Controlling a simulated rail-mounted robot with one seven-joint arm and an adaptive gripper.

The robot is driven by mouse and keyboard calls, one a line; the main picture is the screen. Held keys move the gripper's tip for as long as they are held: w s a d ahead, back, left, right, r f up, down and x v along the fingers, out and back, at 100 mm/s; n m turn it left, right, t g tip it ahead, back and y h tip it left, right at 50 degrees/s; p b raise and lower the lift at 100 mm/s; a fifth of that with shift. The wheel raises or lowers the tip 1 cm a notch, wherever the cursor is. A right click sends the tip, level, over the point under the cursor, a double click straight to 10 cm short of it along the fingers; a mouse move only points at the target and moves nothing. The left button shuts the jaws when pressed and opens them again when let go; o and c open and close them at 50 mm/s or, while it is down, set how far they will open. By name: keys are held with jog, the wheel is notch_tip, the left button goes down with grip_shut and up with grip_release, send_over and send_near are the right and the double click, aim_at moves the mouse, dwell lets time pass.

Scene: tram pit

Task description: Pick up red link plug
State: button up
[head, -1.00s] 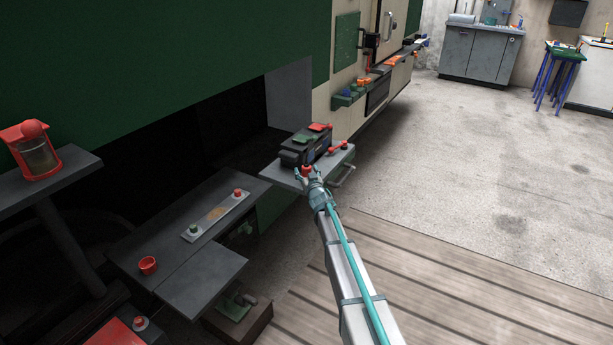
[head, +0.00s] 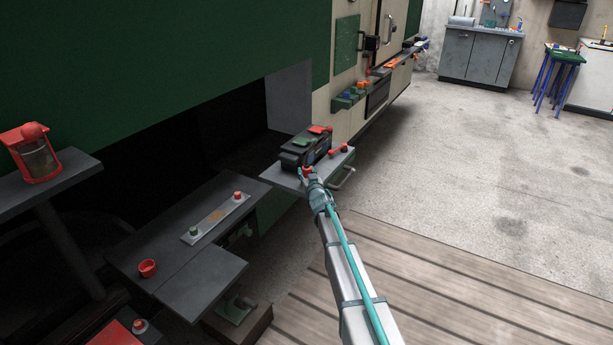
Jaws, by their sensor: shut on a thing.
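My gripper (head: 307,173) is at the front edge of a grey pull-out tray (head: 285,181), beside a black battery-like box (head: 304,152). It is shut on a small red piece (head: 303,171), which looks like the red link plug. The fingers hide most of the piece, and I cannot tell whether it is clear of the tray. Another red piece (head: 337,151), bar-like with a dark knob, lies on the right part of the tray.
A red lantern (head: 35,153) stands at far left. The concrete floor (head: 480,160) at right is clear.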

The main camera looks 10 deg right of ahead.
jog(key=s+a+r+p, duration=0.1)
jog(key=s+a+r, duration=0.2)
jog(key=s+r, duration=0.9)
jog(key=shift+s+a+r, duration=0.15)
jog(key=shift+s+a, duration=0.15)
jog(key=shift+s, duration=0.5)
jog(key=shift+d+p, duration=0.1)
jog(key=shift+p, duration=0.25)
dwell(0.7)
